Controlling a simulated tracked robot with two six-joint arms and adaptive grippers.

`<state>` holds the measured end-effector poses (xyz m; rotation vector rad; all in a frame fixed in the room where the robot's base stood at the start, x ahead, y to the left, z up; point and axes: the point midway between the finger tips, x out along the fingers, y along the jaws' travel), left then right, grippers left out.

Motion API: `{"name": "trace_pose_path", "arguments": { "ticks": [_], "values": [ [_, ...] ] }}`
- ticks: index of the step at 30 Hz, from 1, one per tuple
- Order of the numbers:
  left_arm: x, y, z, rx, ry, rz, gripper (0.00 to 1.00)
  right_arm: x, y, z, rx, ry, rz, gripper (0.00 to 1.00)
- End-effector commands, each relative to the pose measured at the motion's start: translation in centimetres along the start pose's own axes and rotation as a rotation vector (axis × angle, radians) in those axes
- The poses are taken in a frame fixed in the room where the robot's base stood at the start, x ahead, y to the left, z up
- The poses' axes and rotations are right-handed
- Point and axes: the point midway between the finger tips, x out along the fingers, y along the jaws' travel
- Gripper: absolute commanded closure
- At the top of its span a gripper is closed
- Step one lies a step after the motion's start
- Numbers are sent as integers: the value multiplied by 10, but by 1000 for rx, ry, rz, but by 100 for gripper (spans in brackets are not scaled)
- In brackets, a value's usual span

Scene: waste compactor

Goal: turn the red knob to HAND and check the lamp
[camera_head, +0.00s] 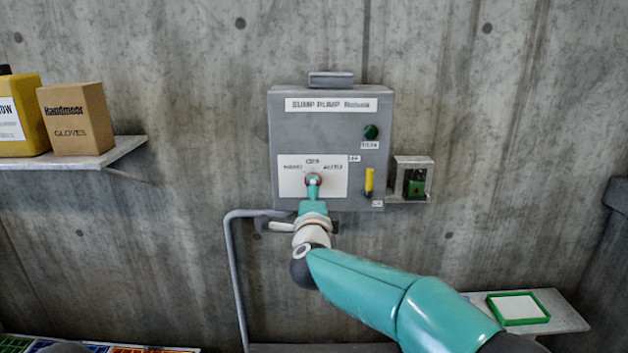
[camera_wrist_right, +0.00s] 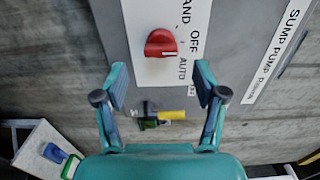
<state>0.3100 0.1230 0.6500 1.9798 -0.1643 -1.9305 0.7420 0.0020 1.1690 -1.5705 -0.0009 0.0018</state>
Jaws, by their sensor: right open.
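The red knob (camera_wrist_right: 160,43) is on the white plate of the grey control box (camera_head: 283,130). In the head view my right gripper (camera_head: 313,187) covers most of it. HAND is printed left of the knob, OFF above, AUTO right. In the right wrist view, a short pale mark shows on the knob's lower right edge; I cannot tell surely which position it marks. My right gripper (camera_wrist_right: 161,85) is open, its fingers apart, with the knob just beyond the gap between them and nothing held. The green lamp (camera_head: 371,132) at the box's upper right looks dark. My left gripper is out of view.
A yellow handle (camera_head: 369,180) is right of the knob. A small bracket (camera_head: 428,165) with a green item adjoins the box. A shelf (camera_head: 130,146) with a yellow container and glove box (camera_head: 76,118) is at left. A conduit (camera_head: 235,270) runs below.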

Motion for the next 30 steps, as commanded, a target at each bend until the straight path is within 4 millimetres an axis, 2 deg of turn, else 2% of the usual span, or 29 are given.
{"name": "trace_pose_path", "arguments": {
  "ticks": [3, 9, 15, 23, 24, 26, 30],
  "values": [
    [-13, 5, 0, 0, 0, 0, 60, 22, -2, 0, 0, 2, 1, 29],
    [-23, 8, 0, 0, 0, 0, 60, 44, -2, 0, -1, 1, 1, 29],
    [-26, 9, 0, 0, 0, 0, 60, 53, 0, -1, -1, 1, 1, 29],
    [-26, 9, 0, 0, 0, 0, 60, 54, 1, -1, -1, 1, 0, 29],
    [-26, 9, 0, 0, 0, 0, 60, 54, 1, -1, -1, 1, 0, 31],
    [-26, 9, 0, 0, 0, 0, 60, 54, 0, -1, -1, 1, 0, 41],
    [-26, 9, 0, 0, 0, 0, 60, 54, 0, -1, -1, 1, 0, 64]
  ]
}}
